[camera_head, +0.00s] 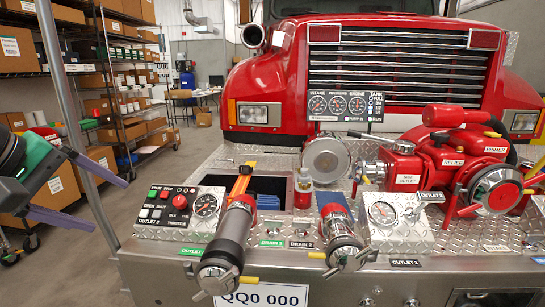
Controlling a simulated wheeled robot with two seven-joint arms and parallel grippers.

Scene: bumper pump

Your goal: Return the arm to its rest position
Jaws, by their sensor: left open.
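My left gripper (109,206) comes in at the left edge, with its two purple-grey fingers spread apart. It is open and nothing shows between the fingers. It is held in the air left of the truck's bumper (320,262), clear of the panel and pump. The rest of my left arm is mostly cut off by the picture edge. My right gripper is not in view.
A red pump (441,160) with levers stands on the bumper's right. A control panel (181,210), two capped outlets (220,262) (346,250) and an open compartment (268,188) are to the left. A metal post (75,125) and shelves with boxes (130,75) stand near my left arm.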

